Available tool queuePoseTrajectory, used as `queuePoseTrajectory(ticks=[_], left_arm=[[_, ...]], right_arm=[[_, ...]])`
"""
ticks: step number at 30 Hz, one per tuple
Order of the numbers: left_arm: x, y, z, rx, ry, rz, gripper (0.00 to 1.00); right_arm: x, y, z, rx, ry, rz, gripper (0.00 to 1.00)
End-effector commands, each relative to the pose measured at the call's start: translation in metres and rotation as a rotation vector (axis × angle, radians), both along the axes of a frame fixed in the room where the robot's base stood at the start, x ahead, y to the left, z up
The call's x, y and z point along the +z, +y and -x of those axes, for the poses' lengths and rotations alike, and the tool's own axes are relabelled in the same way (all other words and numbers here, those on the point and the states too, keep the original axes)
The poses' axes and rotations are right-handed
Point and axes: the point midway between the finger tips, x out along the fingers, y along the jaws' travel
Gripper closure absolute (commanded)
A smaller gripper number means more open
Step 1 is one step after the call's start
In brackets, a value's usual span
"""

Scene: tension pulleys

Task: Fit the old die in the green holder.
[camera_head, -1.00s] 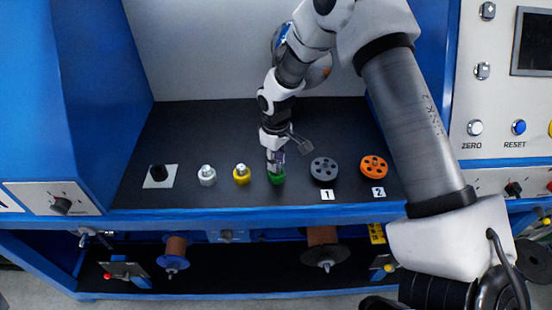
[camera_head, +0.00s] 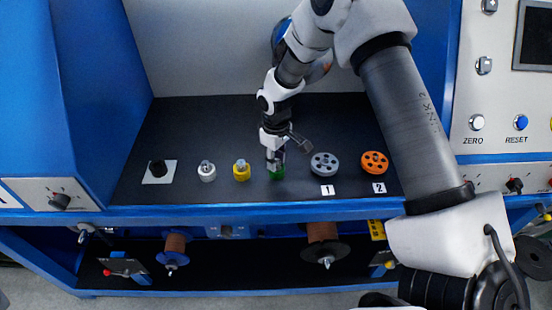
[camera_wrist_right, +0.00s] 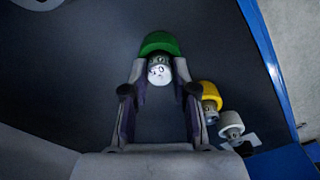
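The green holder (camera_head: 277,174) stands on the dark bench, in line with the other holders. In the right wrist view, the green holder (camera_wrist_right: 160,42) is just beyond my fingertips. The old die (camera_wrist_right: 159,70) shows as a pale round end at the holder, between the fingers. My right gripper (camera_head: 276,163) points down over the holder. How deep the die sits in the holder is hidden. My left gripper is out of view.
On the right lie a grey pulley (camera_head: 324,164) and an orange pulley (camera_head: 374,162). Bench behind the holders is clear.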

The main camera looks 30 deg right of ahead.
Motion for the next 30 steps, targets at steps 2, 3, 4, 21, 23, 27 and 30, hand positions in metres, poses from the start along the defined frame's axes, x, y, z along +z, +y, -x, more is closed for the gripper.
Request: queuePoseTrajectory(ticks=[2, 3, 4, 21, 23, 27, 30], left_arm=[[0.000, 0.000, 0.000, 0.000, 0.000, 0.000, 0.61], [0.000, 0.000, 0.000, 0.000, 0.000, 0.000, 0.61], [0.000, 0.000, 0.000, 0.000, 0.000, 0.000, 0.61], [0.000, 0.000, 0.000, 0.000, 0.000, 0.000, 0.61], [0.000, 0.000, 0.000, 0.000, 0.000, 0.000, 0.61], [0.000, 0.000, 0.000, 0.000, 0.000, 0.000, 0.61], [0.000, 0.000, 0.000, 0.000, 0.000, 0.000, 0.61]], right_arm=[[-0.001, 0.000, 0.000, 0.000, 0.001, 0.000, 0.46], [-0.001, 0.000, 0.000, 0.000, 0.001, 0.000, 0.46], [-0.001, 0.000, 0.000, 0.000, 0.001, 0.000, 0.46], [0.065, 0.000, -0.001, 0.000, -0.005, -0.001, 0.46], [0.080, 0.000, -0.001, 0.000, -0.004, 0.000, 0.46], [0.108, 0.000, -0.001, -0.001, -0.002, -0.001, 0.46], [0.117, 0.000, -0.001, -0.001, -0.001, 0.000, 0.46]])
